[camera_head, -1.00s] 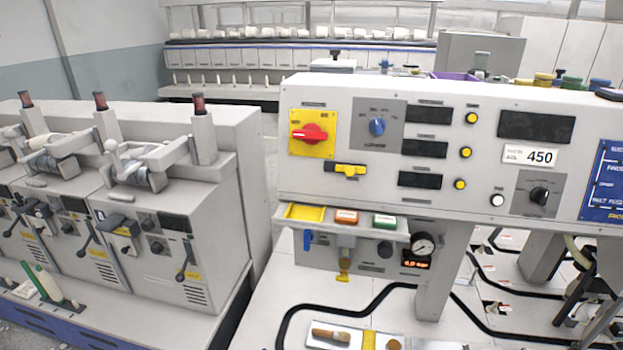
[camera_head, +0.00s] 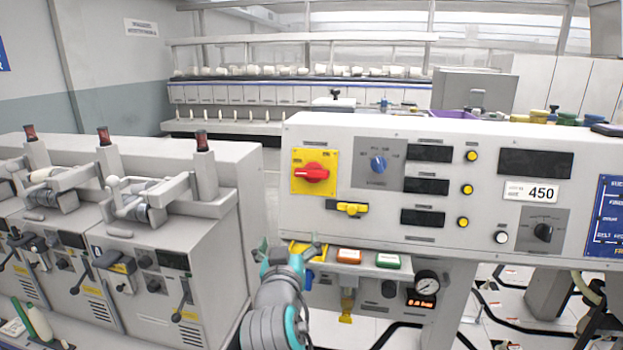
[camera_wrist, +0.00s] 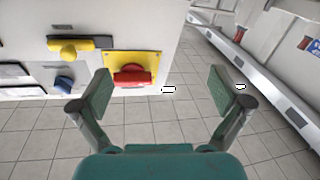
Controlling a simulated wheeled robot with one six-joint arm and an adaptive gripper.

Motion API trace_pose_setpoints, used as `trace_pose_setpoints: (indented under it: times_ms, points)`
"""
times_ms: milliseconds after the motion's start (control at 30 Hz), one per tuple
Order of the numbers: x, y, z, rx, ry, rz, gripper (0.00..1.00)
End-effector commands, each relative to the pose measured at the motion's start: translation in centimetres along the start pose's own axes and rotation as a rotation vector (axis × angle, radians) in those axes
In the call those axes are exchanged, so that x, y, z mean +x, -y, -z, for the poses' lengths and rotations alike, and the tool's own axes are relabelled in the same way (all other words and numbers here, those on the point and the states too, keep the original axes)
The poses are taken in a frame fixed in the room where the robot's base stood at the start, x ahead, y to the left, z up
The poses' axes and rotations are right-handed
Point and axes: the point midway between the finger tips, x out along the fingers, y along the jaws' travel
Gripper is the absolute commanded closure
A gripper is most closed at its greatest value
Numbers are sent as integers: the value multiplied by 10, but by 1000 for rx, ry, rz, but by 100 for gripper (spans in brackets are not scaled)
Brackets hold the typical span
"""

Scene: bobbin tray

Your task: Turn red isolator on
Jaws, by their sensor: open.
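The red isolator (camera_head: 312,173) is a red rotary handle on a square yellow plate (camera_head: 299,185), at the left end of the grey control panel. Its handle lies roughly horizontal. In the wrist view the red handle (camera_wrist: 132,76) shows ahead of the fingers and left of the middle between them. My gripper (camera_head: 290,246) is in front of the panel, below the isolator and slightly left of it. In the wrist view my gripper (camera_wrist: 162,92) has its two green finger pads wide apart, with nothing between them. It is apart from the isolator.
A yellow latch-like part (camera_head: 350,209) sits just below the isolator. A blue knob (camera_head: 378,165) is to its right. Grey machines (camera_head: 165,270) stand left.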

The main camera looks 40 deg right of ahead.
Motion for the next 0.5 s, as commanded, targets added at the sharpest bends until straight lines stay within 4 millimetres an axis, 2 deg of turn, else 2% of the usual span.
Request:
trace_pose_setpoints:
  times_ms: [33,200,333,500]
  points:
    - [6,-6,22,30,-6,-32,0]
    - [15,-25,68,103,4,-122,0]
    - [17,-36,89,143,10,-163,0]
    - [20,-42,98,162,14,-184,0]
